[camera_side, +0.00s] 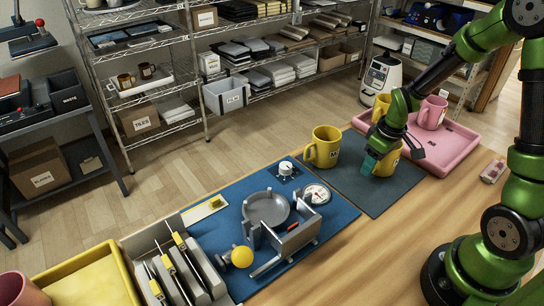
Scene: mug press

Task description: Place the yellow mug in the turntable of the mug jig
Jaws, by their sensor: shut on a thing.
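My gripper (374,158) points down over the dark grey mat and is shut on a yellow mug (386,167), which my wrist partly hides. I cannot tell whether this mug touches the mat. A second yellow mug (322,147) with a dark mark stands upright on the mat to the left, its handle toward the left. A third yellow mug (381,104) shows behind my gripper, partly hidden. The mug jig (297,238) is on the blue mat, left of and nearer than my gripper. Its round grey turntable (267,207) is empty.
A pink tray (455,148) at the right holds a pink mug (432,112). A dial gauge (316,194) and a white knob (286,168) sit beside the jig. A yellow ball knob (242,257) and a grey slotted rack (180,270) are at front left, near a yellow tray (90,280).

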